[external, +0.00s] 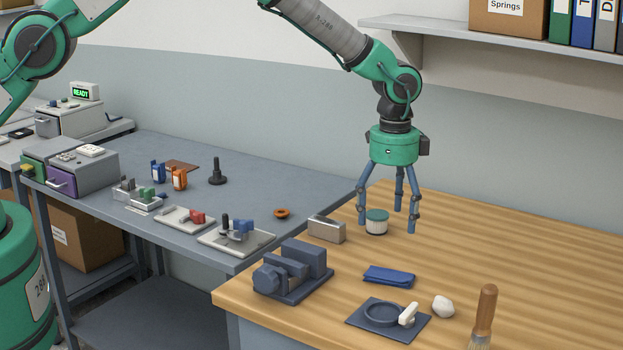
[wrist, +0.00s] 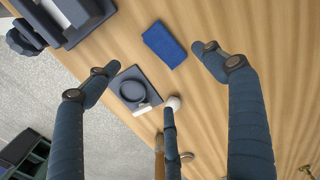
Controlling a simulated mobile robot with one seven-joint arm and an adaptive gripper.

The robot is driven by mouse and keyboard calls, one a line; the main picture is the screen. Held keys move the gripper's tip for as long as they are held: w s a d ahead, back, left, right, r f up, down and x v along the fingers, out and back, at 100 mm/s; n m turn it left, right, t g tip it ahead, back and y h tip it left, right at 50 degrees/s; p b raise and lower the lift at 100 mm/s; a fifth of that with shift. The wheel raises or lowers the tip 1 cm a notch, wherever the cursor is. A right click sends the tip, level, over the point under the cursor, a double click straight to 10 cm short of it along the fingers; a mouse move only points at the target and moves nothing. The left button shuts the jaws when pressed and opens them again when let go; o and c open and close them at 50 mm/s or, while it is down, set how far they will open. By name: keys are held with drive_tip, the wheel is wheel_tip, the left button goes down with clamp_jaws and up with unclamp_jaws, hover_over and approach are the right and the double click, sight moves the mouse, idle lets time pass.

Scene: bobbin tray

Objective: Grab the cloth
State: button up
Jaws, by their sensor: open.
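The cloth (external: 389,276) is dark blue and lies folded flat on the wooden table, in front of my gripper in the external view. In the wrist view the cloth (wrist: 164,45) shows at the upper middle, between two fingers and touched by none. My gripper (external: 388,218) has three fingers, pointing down, spread open with nothing held. A teal-lidded jar (external: 376,222) appears among the fingers in the external view; whether it stands between them or in front is unclear. The open fingers also show in the wrist view (wrist: 158,88).
A metal block (external: 327,230) and a dark vise-like device (external: 291,272) stand left of the cloth. A dark plate with a ring (external: 386,318), a white lump (external: 443,306) and a brush (external: 484,318) are in front. The table's right side is clear.

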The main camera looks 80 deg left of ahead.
drive_tip(key=shift+f, duration=0.15)
hover_over(388, 274)
wheel_tip(388, 274, down, 8)
drive_tip(key=shift+s+f, duration=0.1)
drive_tip(key=shift+f, duration=0.15)
idle(0.6)
drive_tip(key=shift+f, duration=0.1)
drive_tip(key=shift+f+p, duration=0.5)
drive_tip(key=shift+f, duration=2.05)
drive_tip(key=c, duration=1.1)
